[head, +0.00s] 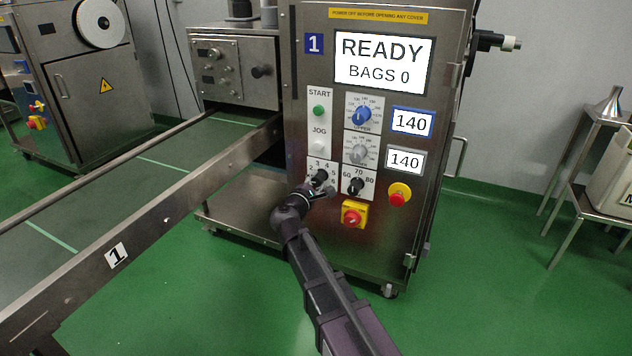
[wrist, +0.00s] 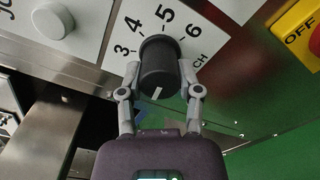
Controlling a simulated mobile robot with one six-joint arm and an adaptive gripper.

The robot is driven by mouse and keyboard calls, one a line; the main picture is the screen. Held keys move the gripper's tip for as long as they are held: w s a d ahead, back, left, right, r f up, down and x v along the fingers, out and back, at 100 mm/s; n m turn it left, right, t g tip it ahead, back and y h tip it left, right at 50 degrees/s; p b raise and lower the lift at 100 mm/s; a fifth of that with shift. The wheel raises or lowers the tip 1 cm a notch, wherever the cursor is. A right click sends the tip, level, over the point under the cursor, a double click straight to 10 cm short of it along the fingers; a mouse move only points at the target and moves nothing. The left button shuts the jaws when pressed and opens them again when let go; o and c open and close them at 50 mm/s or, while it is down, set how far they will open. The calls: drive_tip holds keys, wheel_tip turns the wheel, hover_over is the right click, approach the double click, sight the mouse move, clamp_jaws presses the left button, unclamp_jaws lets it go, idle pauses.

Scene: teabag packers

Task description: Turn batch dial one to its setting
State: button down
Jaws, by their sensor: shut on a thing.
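The batch dial, a black round knob (wrist: 159,72), stands out from a white plate (wrist: 190,18) with 3, 4, 5, 6 and the letters CH in the wrist view. A short white mark shows on its end face; which number it points at I cannot tell. In the head view the dial (head: 320,175) is on the lower left of the panel of machine 1, partly hidden by my gripper. My gripper (wrist: 160,82) is shut on the knob, one finger on each side. It also shows in the head view (head: 314,187).
A second black knob (head: 354,187) marked 60, 70, 80 is close on the right. Below it is a red switch on yellow (head: 352,214), with a red button (head: 397,194) farther right. The screen (head: 383,63) reads READY, BAGS 0. A conveyor (head: 170,195) runs along the left.

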drive_tip(key=m, duration=0.6)
drive_tip(key=shift+w, duration=0.1)
idle(0.4)
drive_tip(key=shift+c, duration=1.4)
unclamp_jaws()
drive_tip(key=shift+s, duration=0.2)
drive_tip(key=v, duration=1.1)
drive_tip(key=shift+s+a, duration=0.15)
drive_tip(key=shift+s, duration=0.2)
drive_tip(key=shift+r, duration=0.1)
